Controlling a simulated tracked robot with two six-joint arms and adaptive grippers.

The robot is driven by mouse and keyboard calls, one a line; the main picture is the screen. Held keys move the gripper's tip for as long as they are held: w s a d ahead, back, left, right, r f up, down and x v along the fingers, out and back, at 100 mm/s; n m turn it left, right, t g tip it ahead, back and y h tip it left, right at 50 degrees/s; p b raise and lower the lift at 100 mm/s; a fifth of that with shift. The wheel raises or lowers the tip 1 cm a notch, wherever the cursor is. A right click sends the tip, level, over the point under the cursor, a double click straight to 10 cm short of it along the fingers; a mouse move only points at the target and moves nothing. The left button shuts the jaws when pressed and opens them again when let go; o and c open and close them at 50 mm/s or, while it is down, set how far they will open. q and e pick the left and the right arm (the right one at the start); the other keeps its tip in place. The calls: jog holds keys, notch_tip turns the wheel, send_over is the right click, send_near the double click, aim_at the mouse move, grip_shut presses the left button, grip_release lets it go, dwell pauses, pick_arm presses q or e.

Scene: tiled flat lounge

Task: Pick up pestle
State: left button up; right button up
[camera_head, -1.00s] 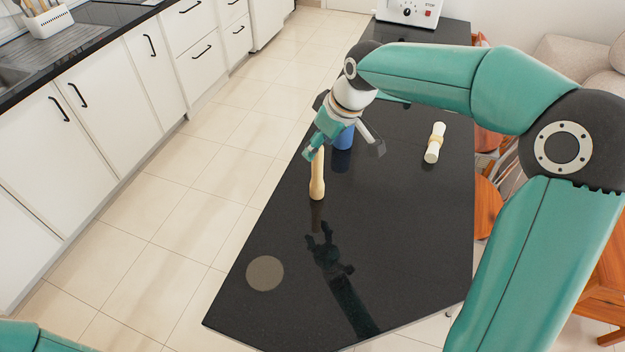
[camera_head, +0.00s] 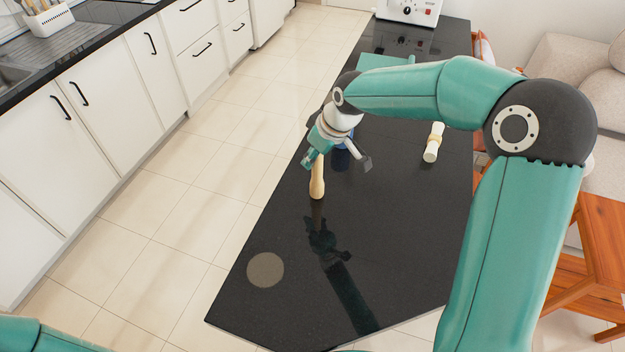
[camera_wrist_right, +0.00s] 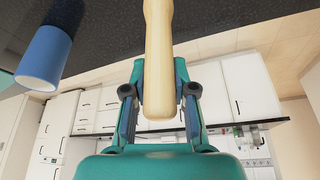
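The pestle (camera_head: 317,185) is pale wood and stands upright on the black table (camera_head: 390,240). My right gripper (camera_head: 338,163) is at its upper part, with the fingers spread apart. In the right wrist view the pestle (camera_wrist_right: 159,60) reaches in between the two fingers of my right gripper (camera_wrist_right: 160,100), with gaps at its sides. Its upper part is partly hidden by the gripper in the head view. My left gripper is out of view.
A blue cup (camera_head: 343,160) stands close behind the right gripper; it also shows in the right wrist view (camera_wrist_right: 42,60). A white roll with a tan band (camera_head: 433,143) is farther right. A flat round disc (camera_head: 265,270) lies at the near left. The near table is otherwise clear.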

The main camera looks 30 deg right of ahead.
grip_shut()
jog(key=shift+r, duration=0.15)
notch_tip(320, 180, up, 20)
dwell(0.6)
dwell(0.3)
